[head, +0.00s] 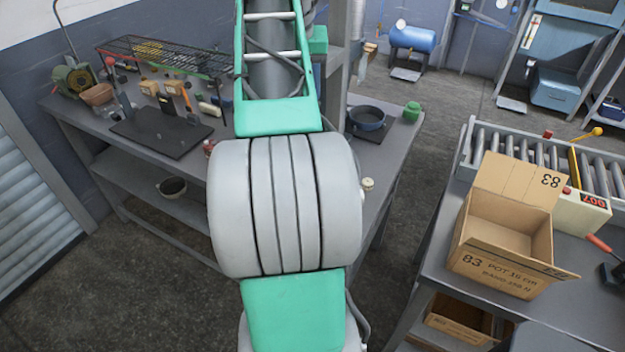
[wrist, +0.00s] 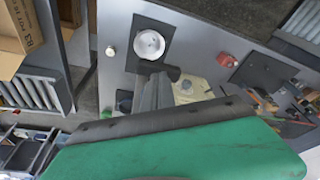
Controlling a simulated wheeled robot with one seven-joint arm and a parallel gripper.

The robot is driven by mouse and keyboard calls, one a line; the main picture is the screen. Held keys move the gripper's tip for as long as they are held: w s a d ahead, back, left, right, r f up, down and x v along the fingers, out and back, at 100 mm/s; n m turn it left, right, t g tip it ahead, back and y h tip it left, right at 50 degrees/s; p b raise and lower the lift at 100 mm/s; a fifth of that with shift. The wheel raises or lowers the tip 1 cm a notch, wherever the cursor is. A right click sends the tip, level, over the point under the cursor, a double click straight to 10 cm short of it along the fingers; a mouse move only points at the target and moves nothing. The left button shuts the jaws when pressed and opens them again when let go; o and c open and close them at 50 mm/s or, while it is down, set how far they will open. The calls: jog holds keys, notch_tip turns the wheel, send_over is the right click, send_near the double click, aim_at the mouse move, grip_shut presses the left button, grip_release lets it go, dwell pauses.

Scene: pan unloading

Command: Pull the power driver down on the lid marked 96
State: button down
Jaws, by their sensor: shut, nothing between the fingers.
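My gripper (wrist: 156,84) shows in the wrist view as grey fingers, shut and empty, in front of the grey bench top. In the head view my arm hides it. I cannot make out a lid marked 96 or tell which thing is the power driver.
The workbench (head: 395,150) carries a wire rack (head: 165,52) and tools at left. A green item (head: 411,111) stands near the pan. An open box marked 83 (head: 495,273) stands on the right table, by a roller conveyor (head: 490,142). Floor lies clear between.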

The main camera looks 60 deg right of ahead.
jog(key=s+a+b+x, duration=0.1)
jog(key=b+x, duration=0.8)
jog(key=s+a+f+b+x, duration=0.1)
jog(key=a+b+x, duration=0.1)
jog(key=b+x, duration=0.7)
jog(key=shift+s+a, duration=0.25)
dwell(1.8)
jog(key=shift+f+b, duration=0.7)
dwell(1.5)
jog(key=w+d+p+v, duration=0.1)
jog(key=d+p+v, duration=0.1)
jog(key=p+v, duration=1.1)
jog(key=w+d+r+p+v, duration=0.1)
jog(key=w+d+p+v, duration=0.1)
jog(key=p+v, duration=1.1)
jog(key=shift+w+d+r, duration=0.3)
jog(key=shift+d+r, duration=0.05)
jog(key=shift+d, duration=0.15)
dwell(0.5)
